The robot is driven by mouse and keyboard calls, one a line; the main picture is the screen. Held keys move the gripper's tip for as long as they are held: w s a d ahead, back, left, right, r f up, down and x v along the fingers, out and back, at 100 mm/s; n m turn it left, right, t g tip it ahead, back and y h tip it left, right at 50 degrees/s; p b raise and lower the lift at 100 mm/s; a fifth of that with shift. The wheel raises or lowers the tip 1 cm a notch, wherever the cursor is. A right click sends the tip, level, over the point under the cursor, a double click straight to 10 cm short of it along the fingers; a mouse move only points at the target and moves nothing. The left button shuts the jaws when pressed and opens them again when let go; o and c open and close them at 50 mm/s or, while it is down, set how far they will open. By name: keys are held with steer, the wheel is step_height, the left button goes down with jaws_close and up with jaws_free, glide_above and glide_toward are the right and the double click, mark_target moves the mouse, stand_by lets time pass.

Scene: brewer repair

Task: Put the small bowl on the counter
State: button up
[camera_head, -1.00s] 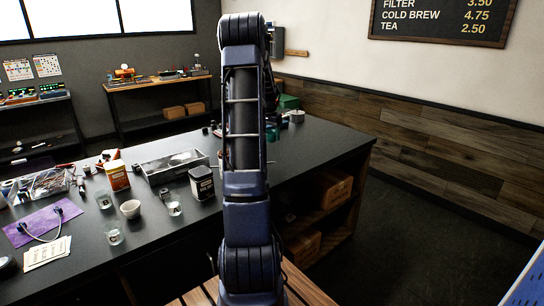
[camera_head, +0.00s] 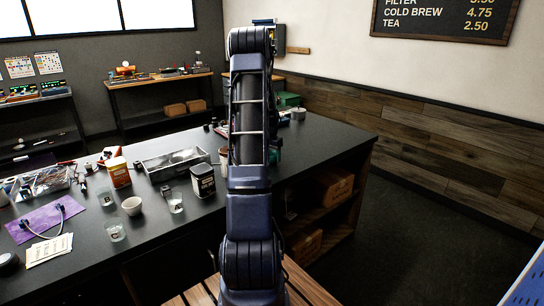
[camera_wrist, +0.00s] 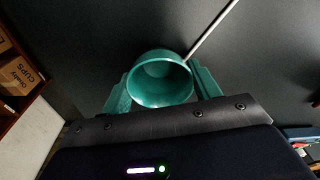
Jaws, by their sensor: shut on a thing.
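A small teal bowl (camera_wrist: 160,80) is between the two teal fingers of my gripper (camera_wrist: 163,85) in the wrist view. The gripper is shut on it, and its open mouth faces the camera. A thin pale rod (camera_wrist: 212,30) runs away from its upper right rim; I cannot tell if it touches. The dark counter (camera_head: 322,142) spreads across the head view. I cannot tell if the bowl touches it. My arm hides most of the gripper and bowl in the head view.
A small white bowl (camera_head: 131,206), glass cups (camera_head: 175,201), a black tin (camera_head: 203,181), an orange-labelled container (camera_head: 119,172) and a metal tray (camera_head: 172,164) stand on the counter left of my arm. The counter right of my arm looks mostly clear. Cardboard boxes (camera_head: 334,186) sit on shelves below.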

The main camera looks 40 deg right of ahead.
steer(key=shift+f, duration=0.1)
steer(key=o, duration=1)
step_height(320, 180, up, 12)
steer(key=a, duration=0.2)
steer(key=s+a+r+n+t, duration=0.1)
steer(key=a+r+n, duration=0.1)
steer(key=a+r, duration=0.4)
steer(key=s+a+r+n, duration=0.1)
steer(key=a+r, duration=0.2)
steer(key=a, duration=0.5)
steer(key=s+a+r+n+t, duration=0.1)
steer(key=s+a+r+n, duration=0.15)
steer(key=a, duration=0.45)
steer(key=s+a+r+n, duration=0.2)
steer(key=s+a+r, duration=0.1)
steer(key=a, duration=0.5)
steer(key=s+a+n, duration=0.2)
steer(key=s+a, duration=0.4)
steer(key=s, duration=0.1)
steer(key=s+a+n+t+y, duration=0.1)
steer(key=s+a+n, duration=0.2)
steer(key=s+a, duration=0.3)
steer(key=s+a+n+t, duration=0.1)
steer(key=s+a+n, duration=0.1)
steer(key=s+a, duration=0.4)
steer(key=shift+s+f, duration=0.25)
steer(key=shift+s, duration=0.55)
